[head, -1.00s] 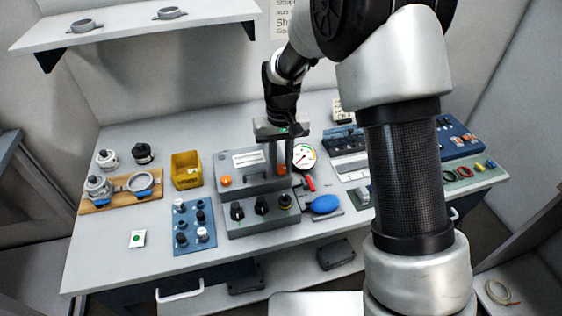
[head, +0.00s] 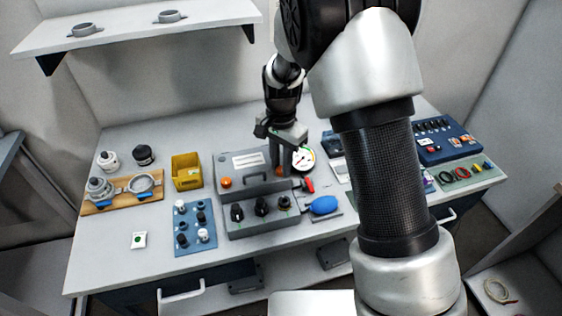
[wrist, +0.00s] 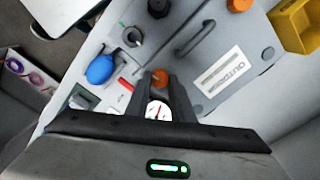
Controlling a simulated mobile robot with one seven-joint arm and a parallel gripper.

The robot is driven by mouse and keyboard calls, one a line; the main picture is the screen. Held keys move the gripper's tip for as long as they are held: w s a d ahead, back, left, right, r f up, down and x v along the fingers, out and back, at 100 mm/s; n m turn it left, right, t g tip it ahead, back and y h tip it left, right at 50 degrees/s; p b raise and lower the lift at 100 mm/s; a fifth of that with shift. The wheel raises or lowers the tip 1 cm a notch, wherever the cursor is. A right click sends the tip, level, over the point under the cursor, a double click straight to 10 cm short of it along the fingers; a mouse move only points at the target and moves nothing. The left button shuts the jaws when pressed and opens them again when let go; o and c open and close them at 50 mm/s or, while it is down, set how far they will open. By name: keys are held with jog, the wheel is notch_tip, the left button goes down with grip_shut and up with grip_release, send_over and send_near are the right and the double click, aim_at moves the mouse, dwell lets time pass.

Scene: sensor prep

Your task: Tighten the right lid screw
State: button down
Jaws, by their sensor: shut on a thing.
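The right lid screw (head: 281,171) is an orange knob at the right end of the grey box's lid (head: 250,184). In the wrist view the screw (wrist: 160,77) sits between the tips of my fingers. My gripper (head: 279,164) comes down from above and is shut on this screw. The fingers partly hide the screw in the head view. The left lid screw (head: 225,182), also orange, stands free at the lid's other end. It also shows at the top of the wrist view (wrist: 240,4).
A dial gauge (head: 303,159) stands close beside my fingers. A red lever (head: 309,185) and a blue bulb (head: 323,205) lie right of the box. Black knobs (head: 261,206) line its front. A yellow bin (head: 187,172) stands to the left.

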aim_at(281, 169)
jog(key=shift+m, duration=0.8)
jog(key=c, duration=1.5)
grip_release()
jog(key=shift+c, duration=0.2)
notch_tip(281, 169, up, 18)
jog(key=p, duration=0.1)
jog(key=shift+f+p, duration=0.25)
jog(key=shift+p, duration=0.1)
